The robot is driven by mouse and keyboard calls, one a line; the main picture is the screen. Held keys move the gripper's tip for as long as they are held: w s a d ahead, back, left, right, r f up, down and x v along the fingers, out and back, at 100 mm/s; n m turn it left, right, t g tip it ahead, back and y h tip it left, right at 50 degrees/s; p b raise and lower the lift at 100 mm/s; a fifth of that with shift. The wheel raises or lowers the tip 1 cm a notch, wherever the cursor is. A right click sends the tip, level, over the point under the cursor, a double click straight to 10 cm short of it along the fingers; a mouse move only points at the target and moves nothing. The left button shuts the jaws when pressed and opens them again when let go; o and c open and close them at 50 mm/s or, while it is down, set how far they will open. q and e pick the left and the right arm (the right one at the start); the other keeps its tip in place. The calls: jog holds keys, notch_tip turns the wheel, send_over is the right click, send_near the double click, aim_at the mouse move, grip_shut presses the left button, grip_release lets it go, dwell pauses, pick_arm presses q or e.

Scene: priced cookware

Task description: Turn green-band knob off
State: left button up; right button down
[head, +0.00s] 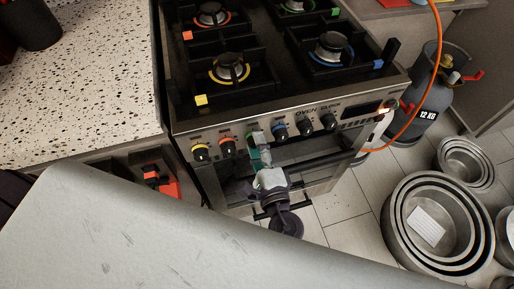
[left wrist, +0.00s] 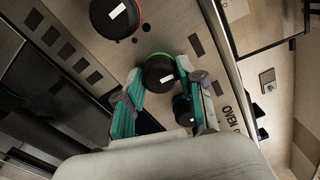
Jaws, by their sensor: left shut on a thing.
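The green-band knob (left wrist: 158,73) is black with a green ring and a white mark on its face. It sits on the stove's front panel between the red-band and blue-band knobs. My left gripper (head: 257,143) covers most of it in the head view. In the left wrist view, the fingers of my left gripper (left wrist: 160,76) are shut on either side of the knob. The green-marked burner (head: 298,6) is at the far right of the stove top, cut by the frame edge. My right gripper is not in view.
Yellow-band (head: 200,153), red-band (head: 227,147) and blue-band (head: 280,131) knobs flank the held one closely. An orange hose (head: 432,80) runs to a gas cylinder (head: 423,98). Metal pots (head: 391,218) stand on the floor at right. A speckled counter (head: 90,85) is at left.

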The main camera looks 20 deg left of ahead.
pick_arm(q)
jog(key=shift+n+b, duration=0.3)
jog(key=shift+n, duration=0.3)
jog(key=o, duration=1.1)
jog(key=shift+o, duration=0.2)
jog(key=v, duration=1.2)
